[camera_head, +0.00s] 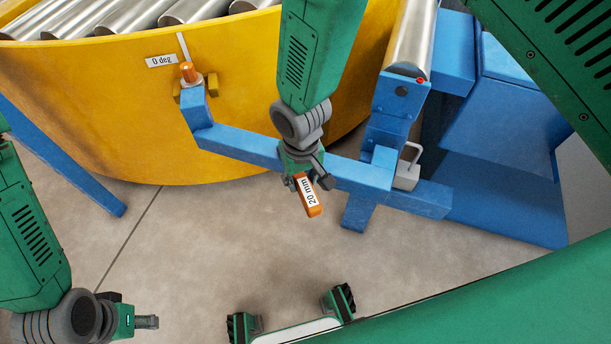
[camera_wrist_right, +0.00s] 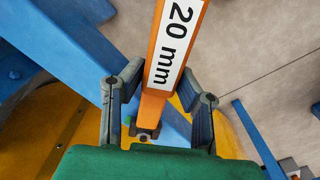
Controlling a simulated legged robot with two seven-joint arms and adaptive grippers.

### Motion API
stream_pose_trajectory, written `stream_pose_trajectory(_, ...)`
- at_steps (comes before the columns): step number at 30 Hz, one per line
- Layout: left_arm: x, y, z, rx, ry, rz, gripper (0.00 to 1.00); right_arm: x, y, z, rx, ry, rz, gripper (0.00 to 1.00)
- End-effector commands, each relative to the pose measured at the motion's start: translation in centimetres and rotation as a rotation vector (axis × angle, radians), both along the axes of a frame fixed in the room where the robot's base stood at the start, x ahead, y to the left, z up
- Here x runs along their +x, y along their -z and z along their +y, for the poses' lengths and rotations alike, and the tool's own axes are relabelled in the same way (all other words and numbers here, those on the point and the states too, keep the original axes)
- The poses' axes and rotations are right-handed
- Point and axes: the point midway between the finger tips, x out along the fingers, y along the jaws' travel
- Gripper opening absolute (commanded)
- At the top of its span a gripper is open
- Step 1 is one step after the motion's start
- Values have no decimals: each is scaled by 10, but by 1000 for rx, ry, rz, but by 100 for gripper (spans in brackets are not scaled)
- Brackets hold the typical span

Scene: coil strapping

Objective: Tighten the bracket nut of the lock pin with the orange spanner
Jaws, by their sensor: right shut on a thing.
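My right gripper (camera_head: 306,180) is shut on the orange spanner (camera_head: 314,210), whose "20 mm" label shows. In the right wrist view the spanner (camera_wrist_right: 155,103) runs between the two fingers (camera_wrist_right: 159,78); a small dark piece shows at its lower end, and I cannot tell what it is. In the head view the gripper hangs in front of the blue bar (camera_head: 240,145). The lock pin (camera_head: 188,70), orange-topped, stands at the bar's left end by the yellow turntable. I cannot make out the bracket nut. My left gripper (camera_head: 147,322) is low at the left, away from everything; its finger gap is unclear.
The yellow turntable (camera_head: 90,120) with rollers and a "0 deg" label (camera_head: 162,61) fills the upper left. A blue frame (camera_head: 500,195) and a grey shackle-like piece (camera_head: 406,172) are at the right. The floor (camera_head: 210,240) in front is clear.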

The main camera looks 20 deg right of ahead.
Motion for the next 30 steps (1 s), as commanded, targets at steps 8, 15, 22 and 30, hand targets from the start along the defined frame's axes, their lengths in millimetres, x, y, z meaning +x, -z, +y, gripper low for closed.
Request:
stream_pose_trajectory(8, 0, 18, 0, 0, 0, 1, 40, 0, 0, 10, -3, 48, -7, 0)
stream_pose_trajectory(15, 0, 22, 0, 0, 0, 1, 40, -1, -1, 12, -2, 74, -5, 0)
stream_pose_trajectory(22, 0, 21, 0, 0, 0, 1, 40, -2, -2, 12, -2, 73, -5, 0)
stream_pose_trajectory(30, 0, 33, 0, 0, 0, 1, 40, -1, 0, 16, -3, 112, -5, 0)
